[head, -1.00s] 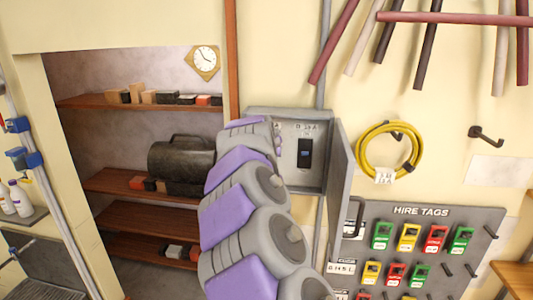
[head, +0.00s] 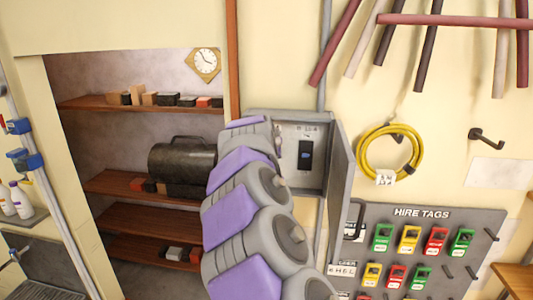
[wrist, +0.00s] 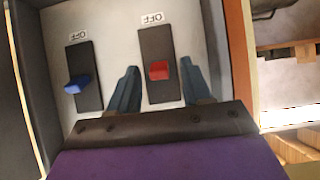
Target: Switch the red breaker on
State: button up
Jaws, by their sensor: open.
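In the wrist view the red breaker (wrist: 159,70) is a red toggle on a dark upright plate, with an upside-down OFF label above it. My gripper (wrist: 160,66) is open, with one blue-grey finger on each side of the red breaker's plate. I cannot tell whether either finger touches it. The blue breaker (wrist: 77,85) is left of the left finger, under its own OFF label. In the head view the grey breaker box (head: 330,120) is open and shows the blue breaker (head: 305,155). My arm hides the red breaker and my fingers there.
The box's open door (head: 341,170) stands out right of my arm. A hire tags board (head: 480,220) and a yellow hose coil (head: 364,150) hang on the wall to the right. A shelf recess with a dark cylindrical machine (head: 180,160) is to the left.

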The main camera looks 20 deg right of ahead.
jog(key=shift+s, duration=0.1)
jog(key=b+v, duration=0.3)
jog(key=v, duration=1.4)
jog(key=shift+a+b, duration=0.2)
jog(key=shift+b, duration=0.15)
